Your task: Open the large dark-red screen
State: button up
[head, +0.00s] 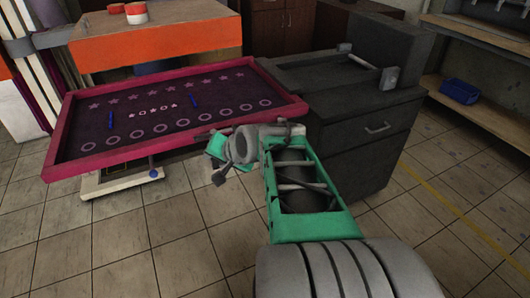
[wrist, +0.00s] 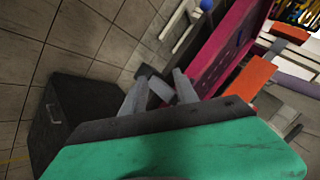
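The large dark-red screen (head: 75,168) is at the left in the head view. It has a magenta-red frame around a dark sheet with rows of stars and rings. It lies over a pale base (head: 110,187) and looks close to level; its exact tilt is hard to tell. Part of its frame shows in the wrist view (wrist: 222,45). My gripper (head: 217,163) is by the screen's near right edge, and its fingers look apart in the wrist view (wrist: 160,92). Nothing shows held between them. Whether a finger touches the frame cannot be told.
A dark cabinet (head: 375,130) with a grey screen (head: 315,73) on top stands right of the red screen. An orange table (head: 160,46) with red-and-white tubs (head: 136,12) is behind it. A blue bin (head: 459,91) sits on a right shelf. Tiled floor in front is clear.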

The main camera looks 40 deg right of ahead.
jog(key=s+d+f+m+t+h+b, duration=0.1)
jog(key=d+m+t+h+b, duration=0.25)
jog(key=d, duration=0.65)
jog(key=s+d+f+m+t+h+b, duration=0.1)
jog(key=d+m+t+b, duration=0.1)
jog(key=d+m+b, duration=0.6)
jog(key=shift+n, duration=0.35)
jog(key=x, duration=0.2)
jog(key=d+p+x, duration=0.1)
jog(key=x, duration=0.2)
jog(key=p+x, duration=0.1)
jog(key=x, duration=0.1)
jog(key=shift+w+d+r, duration=0.15)
jog(key=shift+d+r, duration=0.05)
jog(key=shift+d, duration=0.15)
jog(key=shift+c, duration=0.5)
grip_shut()
